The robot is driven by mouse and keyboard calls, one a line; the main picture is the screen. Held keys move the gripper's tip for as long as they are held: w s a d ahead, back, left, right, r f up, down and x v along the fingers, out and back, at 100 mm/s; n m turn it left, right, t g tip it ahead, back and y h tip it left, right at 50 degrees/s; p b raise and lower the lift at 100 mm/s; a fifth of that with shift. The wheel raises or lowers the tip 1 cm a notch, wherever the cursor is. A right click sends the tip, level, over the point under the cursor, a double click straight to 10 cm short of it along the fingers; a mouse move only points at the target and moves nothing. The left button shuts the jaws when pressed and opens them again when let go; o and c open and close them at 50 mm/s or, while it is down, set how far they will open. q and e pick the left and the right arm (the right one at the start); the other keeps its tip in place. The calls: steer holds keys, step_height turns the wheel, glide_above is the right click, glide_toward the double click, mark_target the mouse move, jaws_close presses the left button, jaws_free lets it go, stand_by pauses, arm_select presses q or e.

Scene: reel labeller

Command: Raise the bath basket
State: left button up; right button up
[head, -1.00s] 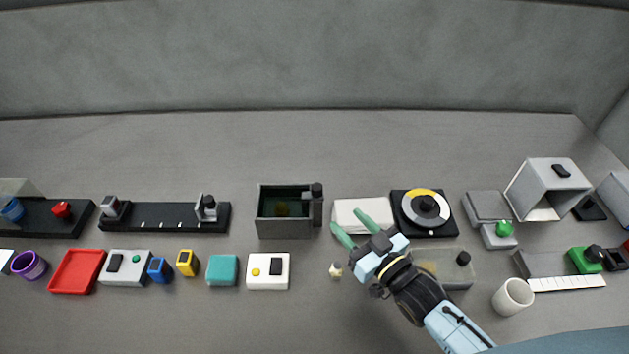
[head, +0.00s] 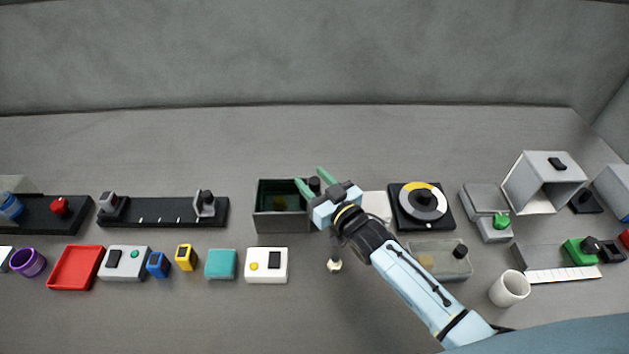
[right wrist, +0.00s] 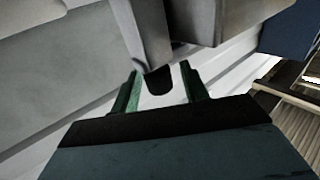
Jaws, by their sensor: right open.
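The bath (head: 283,226) is a dark grey open box with dark green liquid inside, at the middle of the head view. A black knob (head: 315,184), which seems to belong to the basket, stands at its right side. The basket itself is hard to make out inside the bath. My right gripper (head: 310,177) is open at the bath's right end, its green fingers on either side of the knob. In the right wrist view a dark knob (right wrist: 157,80) shows between the two fingers; contact cannot be told. My left gripper is not in view.
A white box with a yellow button (head: 266,265) is in front. A small pale-tipped peg (head: 334,265) stands below my gripper. The bench behind is clear.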

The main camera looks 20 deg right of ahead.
jaws_close()
step_height(320, 180, up, 7)
steer(key=p, duration=0.6)
steer(key=shift+w+f, duration=0.1)
steer(key=shift+c, duration=1.8)
jaws_free()
steer(key=shift+o, duration=1.8)
steer(key=shift+f, duration=0.1)
